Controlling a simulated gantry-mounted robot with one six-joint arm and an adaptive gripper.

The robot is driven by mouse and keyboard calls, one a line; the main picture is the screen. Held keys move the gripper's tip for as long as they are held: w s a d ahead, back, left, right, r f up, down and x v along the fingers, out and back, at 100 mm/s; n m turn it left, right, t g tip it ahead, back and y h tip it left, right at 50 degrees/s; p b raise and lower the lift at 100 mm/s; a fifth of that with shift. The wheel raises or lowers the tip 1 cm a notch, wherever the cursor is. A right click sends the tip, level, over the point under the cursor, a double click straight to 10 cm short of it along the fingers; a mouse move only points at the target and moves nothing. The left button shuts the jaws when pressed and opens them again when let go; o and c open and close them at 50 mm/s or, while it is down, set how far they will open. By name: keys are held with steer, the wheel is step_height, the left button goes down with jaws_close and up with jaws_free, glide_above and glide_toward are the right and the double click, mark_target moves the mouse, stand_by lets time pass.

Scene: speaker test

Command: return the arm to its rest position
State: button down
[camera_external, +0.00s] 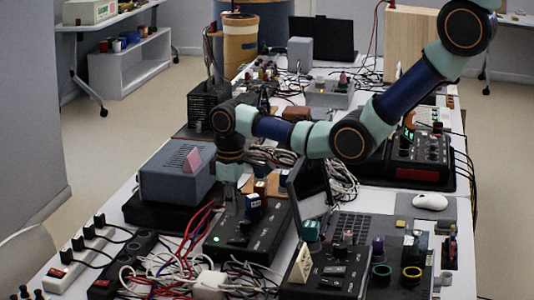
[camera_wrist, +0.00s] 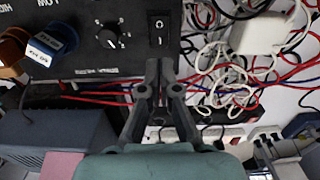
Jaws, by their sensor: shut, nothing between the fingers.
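My teal and dark blue arm (camera_external: 395,95) reaches in from the upper right, bends at the elbow and points down at the wrist. My gripper (camera_external: 232,205) is above the black control box (camera_external: 262,243) with a green light, in the middle of the table. In the wrist view my gripper (camera_wrist: 163,68) is shut and empty. Its fingertips are close to a black rocker switch (camera_wrist: 158,27) on the box's panel. I cannot tell whether they touch it. A rotary dial (camera_wrist: 110,38) and a blue labelled knob (camera_wrist: 52,42) are to the left.
A grey-blue box (camera_external: 175,180) with a pink piece stands just left of my gripper. Tangled cables (camera_external: 175,270) lie in front. A dark tilted screen (camera_external: 308,183) and another control box (camera_external: 325,268) are to the right. Power strips (camera_external: 75,262) line the left edge.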

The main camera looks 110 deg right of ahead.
stand_by(0.4)
steer(key=w+a+r+n+t+h, duration=0.25)
steer(key=w+a+r, duration=0.25)
steer(key=w+a, duration=0.35)
steer(key=w+a+r+n+t, duration=0.1)
steer(key=w+a+r+t, duration=0.2)
steer(key=a+r, duration=0.65)
steer(key=w+a+r+n+t, duration=0.2)
steer(key=a+r+t, duration=0.35)
steer(key=a, duration=0.75)
steer(key=s+a+r+n+t+y+p, duration=0.1)
steer(key=s+a+r+n+t+y, duration=0.3)
steer(key=a+r, duration=0.7)
step_height(320, 180, up, 20)
steer(key=d+m+g+h+p, duration=0.1)
steer(key=d+m+g+p, duration=0.1)
steer(key=p, duration=1.7)
steer(key=shift+s+f+p, duration=0.2)
steer(key=shift+s+p, duration=0.2)
steer(key=shift+m+h, duration=0.25)
